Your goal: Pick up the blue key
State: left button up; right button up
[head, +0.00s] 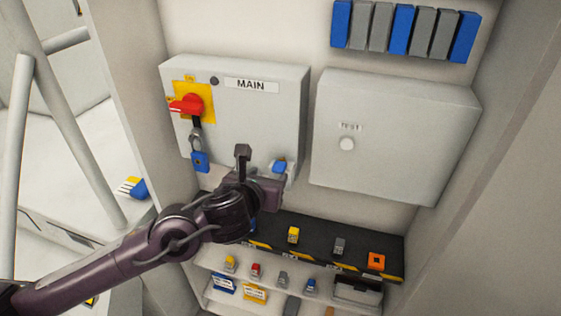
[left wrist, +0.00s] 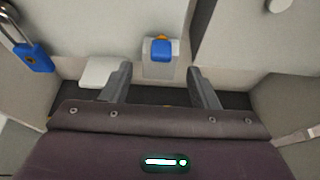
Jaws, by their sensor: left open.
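A small blue key (head: 279,166) sits at the lower right of the grey MAIN box. In the left wrist view the blue key (left wrist: 161,50) rests in a pale grey holder (left wrist: 159,70), with a bit of yellow at its top. My left gripper (head: 266,164) is open, and its fingers partly hide the holder in the head view. In the left wrist view the fingertips (left wrist: 158,74) stand apart on either side of the holder, with nothing gripped. The key lies ahead of them; I cannot tell the exact gap. My right gripper is not in view.
A blue padlock (head: 200,161) hangs below the red switch (head: 186,104) on the MAIN box (head: 250,115). The TEST box (head: 395,130) stands to the right. Below, a black shelf (head: 318,246) and a lower pale shelf carry several small coloured items. Walls close in both sides.

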aim_at(278, 168)
pick_arm(q)
jog(key=p+x, duration=0.2)
jog(key=x, duration=0.3)
jog(key=shift+w+d+f, duration=0.1)
jog(key=shift+d, duration=0.05)
jog(key=shift+w+d+f, duration=0.1)
jog(key=shift+w+f, duration=0.2)
jog(key=shift+w, duration=0.05)
jog(key=c, duration=1.1)
jog(key=shift+r, duration=0.1)
